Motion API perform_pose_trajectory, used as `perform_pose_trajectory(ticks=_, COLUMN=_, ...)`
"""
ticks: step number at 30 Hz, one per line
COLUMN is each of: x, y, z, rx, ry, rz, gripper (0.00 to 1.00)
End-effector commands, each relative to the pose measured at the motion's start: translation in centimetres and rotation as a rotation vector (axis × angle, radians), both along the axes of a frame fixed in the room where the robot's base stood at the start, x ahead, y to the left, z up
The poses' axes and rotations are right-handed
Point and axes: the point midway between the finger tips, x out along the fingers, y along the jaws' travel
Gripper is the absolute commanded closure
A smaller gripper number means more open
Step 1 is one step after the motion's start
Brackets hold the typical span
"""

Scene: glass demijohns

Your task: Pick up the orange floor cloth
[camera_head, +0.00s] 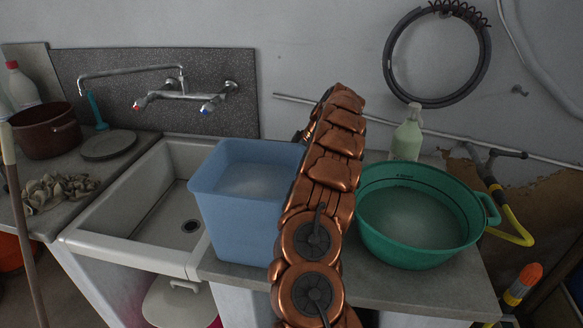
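I see no orange floor cloth that I can make out. My copper-coloured arm rises through the middle of the view, between the blue tub (240,190) and the green basin (420,215). Its far end bends away behind its own links, so my gripper is hidden.
The white sink (130,235) is left of the blue tub. A brown pot (45,130), a grey lid (108,145) and a wooden pole (22,225) are at the left. A pale green bottle (407,137) stands behind the basin. An orange-tipped object (522,284) is at lower right.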

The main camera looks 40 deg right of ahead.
Motion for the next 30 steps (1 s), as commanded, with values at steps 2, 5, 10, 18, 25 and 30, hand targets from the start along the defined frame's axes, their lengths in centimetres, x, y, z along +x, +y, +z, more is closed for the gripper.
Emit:
perform_pose_trajectory(ticks=2, x=0.0, y=0.0, z=-0.01, rx=0.0, ry=0.0, rz=0.0, gripper=0.31)
perform_pose_trajectory(ticks=5, x=0.0, y=0.0, z=-0.01, rx=0.0, ry=0.0, rz=0.0, gripper=0.42)
perform_pose_trajectory(ticks=10, x=0.0, y=0.0, z=-0.01, rx=0.0, ry=0.0, rz=0.0, gripper=0.59)
perform_pose_trajectory(ticks=18, x=0.0, y=0.01, z=0.04, rx=0.0, ry=0.0, rz=0.0, gripper=0.59)
perform_pose_trajectory(ticks=25, x=-0.01, y=0.02, z=0.48, rx=0.001, ry=0.0, rz=0.0, gripper=0.59)
perform_pose_trajectory(ticks=30, x=0.01, y=0.0, z=0.91, rx=0.0, ry=0.0, rz=0.001, gripper=0.59)
